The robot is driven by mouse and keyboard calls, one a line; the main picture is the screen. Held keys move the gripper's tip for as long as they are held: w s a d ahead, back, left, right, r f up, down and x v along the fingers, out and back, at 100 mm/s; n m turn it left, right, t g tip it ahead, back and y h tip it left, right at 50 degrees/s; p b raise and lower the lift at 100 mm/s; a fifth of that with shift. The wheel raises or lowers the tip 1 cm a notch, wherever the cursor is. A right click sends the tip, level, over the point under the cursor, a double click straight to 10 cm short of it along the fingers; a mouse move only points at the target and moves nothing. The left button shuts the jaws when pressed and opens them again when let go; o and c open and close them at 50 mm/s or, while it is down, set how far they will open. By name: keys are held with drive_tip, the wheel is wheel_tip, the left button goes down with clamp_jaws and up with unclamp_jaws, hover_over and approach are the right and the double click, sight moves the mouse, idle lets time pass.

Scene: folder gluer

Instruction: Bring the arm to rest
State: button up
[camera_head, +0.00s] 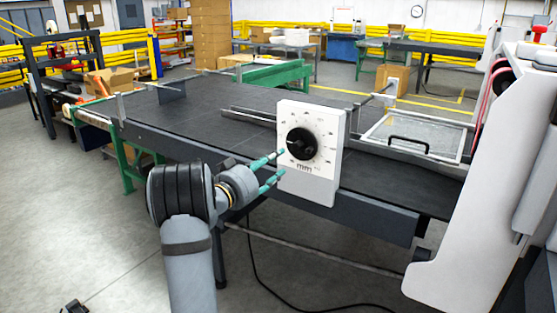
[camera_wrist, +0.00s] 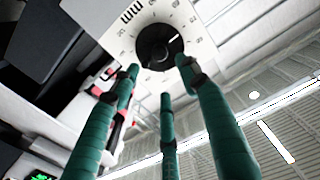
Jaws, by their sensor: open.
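My gripper (camera_head: 281,163) has slim teal fingers and is open and empty. In the head view its fingertips point at the left edge of a white dial panel (camera_head: 325,120), to the left of and a little below its black round knob (camera_head: 302,144). In the wrist view, three teal fingers of my gripper (camera_wrist: 158,76) spread apart, with the black knob (camera_wrist: 160,46) beyond their tips. A white pointer mark shows on the knob, and a printed scale surrounds it. I cannot tell how wide the gap between fingertips and knob is.
The panel stands at the front edge of a long dark machine table (camera_head: 215,115). A clear framed cover with a black handle (camera_head: 408,144) lies to the right. A large white machine housing (camera_head: 490,190) rises at the far right. Open grey floor (camera_head: 90,215) lies at the left.

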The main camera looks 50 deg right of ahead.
sight(295, 149)
idle(0.3)
drive_tip(key=d, duration=0.8)
drive_tip(key=w+d, duration=0.1)
drive_tip(key=d, duration=0.3)
drive_tip(key=shift+w, duration=0.1)
drive_tip(key=shift+m, duration=0.3)
drive_tip(key=shift+a+f, duration=0.15)
drive_tip(key=shift+a, duration=0.75)
drive_tip(key=shift+d, duration=0.1)
